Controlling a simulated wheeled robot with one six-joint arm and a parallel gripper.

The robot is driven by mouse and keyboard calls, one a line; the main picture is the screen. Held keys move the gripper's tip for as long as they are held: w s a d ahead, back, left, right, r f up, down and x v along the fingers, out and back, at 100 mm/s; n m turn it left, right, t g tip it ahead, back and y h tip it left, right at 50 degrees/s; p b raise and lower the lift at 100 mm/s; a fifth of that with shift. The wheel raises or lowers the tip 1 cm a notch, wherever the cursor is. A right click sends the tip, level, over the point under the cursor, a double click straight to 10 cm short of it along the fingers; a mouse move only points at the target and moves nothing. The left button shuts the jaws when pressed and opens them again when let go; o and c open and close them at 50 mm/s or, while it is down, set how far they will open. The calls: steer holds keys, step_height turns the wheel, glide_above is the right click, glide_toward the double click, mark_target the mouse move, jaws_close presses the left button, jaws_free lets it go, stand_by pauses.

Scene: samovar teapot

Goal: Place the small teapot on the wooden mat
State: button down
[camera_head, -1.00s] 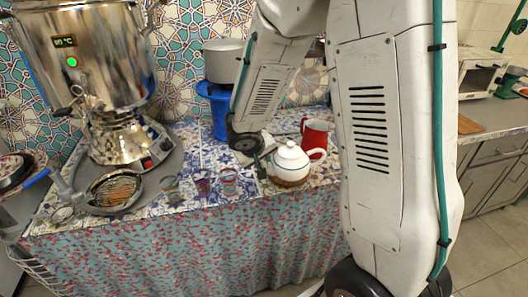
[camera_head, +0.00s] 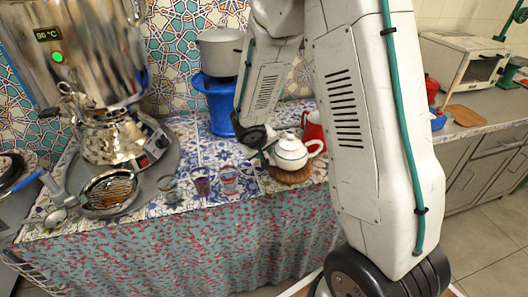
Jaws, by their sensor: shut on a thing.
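The small white teapot (camera_head: 290,155) with a dark green band stands upright at the right end of the patterned table. The round brown wooden mat (camera_head: 291,177) shows directly beneath it. The teapot appears to rest on the mat, though its bottom contact line is hard to see. My gripper (camera_head: 265,153) comes down from behind at the teapot's left side and is shut on it. The fingertips are small and partly hidden, so the exact part held is unclear. A curved white loop shows on the teapot's right side.
A red mug (camera_head: 312,126) stands close behind the teapot. Several small glasses (camera_head: 229,180) stand to its left. A blue stand with a grey pot (camera_head: 220,55) is behind, and a large steel samovar (camera_head: 75,50) is at left. The table's front edge is near.

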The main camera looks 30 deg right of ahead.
steer(key=shift+f, duration=0.15)
steer(key=c, duration=1.1)
jaws_free()
steer(key=shift+c, duration=0.2)
steer(key=v, duration=1.2)
steer(key=s+d+r+m+g, duration=0.1)
steer(key=s+d+r+g, duration=0.1)
steer(key=s+r, duration=0.8)
steer(key=s+a+r+y, duration=0.2)
steer(key=s+a, duration=0.1)
steer(key=s, duration=0.5)
steer(key=s+a+r+n+y, duration=0.1)
steer(key=s+a+r+y, duration=0.1)
steer(key=s, duration=0.7)
steer(key=shift+a+r+g+y, duration=0.2)
steer(key=shift+a+g+y, duration=0.3)
steer(key=shift+a, duration=0.5)
